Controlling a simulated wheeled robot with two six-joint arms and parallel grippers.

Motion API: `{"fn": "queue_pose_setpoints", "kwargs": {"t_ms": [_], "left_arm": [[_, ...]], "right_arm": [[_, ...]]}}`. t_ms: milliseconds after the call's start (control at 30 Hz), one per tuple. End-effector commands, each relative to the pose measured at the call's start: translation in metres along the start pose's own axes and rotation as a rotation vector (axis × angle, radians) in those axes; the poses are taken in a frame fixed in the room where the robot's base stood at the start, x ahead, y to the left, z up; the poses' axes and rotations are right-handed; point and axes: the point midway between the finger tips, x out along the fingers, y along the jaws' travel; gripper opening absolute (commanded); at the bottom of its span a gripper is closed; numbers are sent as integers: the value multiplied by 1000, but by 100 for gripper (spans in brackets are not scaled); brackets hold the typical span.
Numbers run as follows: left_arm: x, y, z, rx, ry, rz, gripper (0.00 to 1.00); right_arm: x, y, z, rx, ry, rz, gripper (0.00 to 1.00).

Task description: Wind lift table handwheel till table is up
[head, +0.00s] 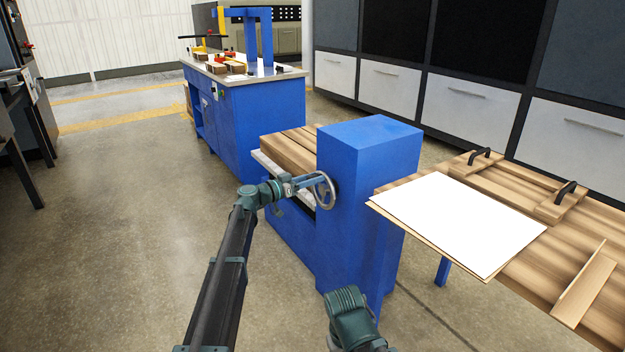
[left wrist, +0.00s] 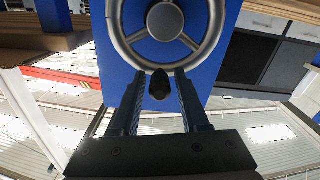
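The grey spoked handwheel (head: 329,198) is on the left face of a tall blue housing (head: 368,150). It fills the top of the left wrist view (left wrist: 128,50), with a dark handle knob (left wrist: 158,85) at its lower rim. My left gripper (head: 312,184) reaches the wheel from the left. In the left wrist view its two fingers (left wrist: 158,74) stand apart on either side of the knob, with a visible gap on each side. The lift table (head: 262,162) is a grey plate beside the housing, carrying wooden boards (head: 290,148). My right gripper is not visible.
A wooden table (head: 590,240) with a white sheet (head: 455,220) and black-handled boards stands at the right. A blue workbench (head: 240,120) stands behind. The concrete floor at left is open. My right arm shows at the bottom centre.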

Motion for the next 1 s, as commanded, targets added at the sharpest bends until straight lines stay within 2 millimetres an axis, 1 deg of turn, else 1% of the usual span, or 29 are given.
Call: {"fn": "queue_pose_setpoints", "kwargs": {"t_ms": [33,167,200,233,1000], "left_arm": [[0,0,0,0,0,0,34],[0,0,0,0,0,0,11],[0,0,0,0,0,0,4],[0,0,0,0,0,0,0],[0,0,0,0,0,0,0]], "right_arm": [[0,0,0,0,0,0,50],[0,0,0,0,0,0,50],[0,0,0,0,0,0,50],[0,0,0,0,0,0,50],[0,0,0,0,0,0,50]]}}
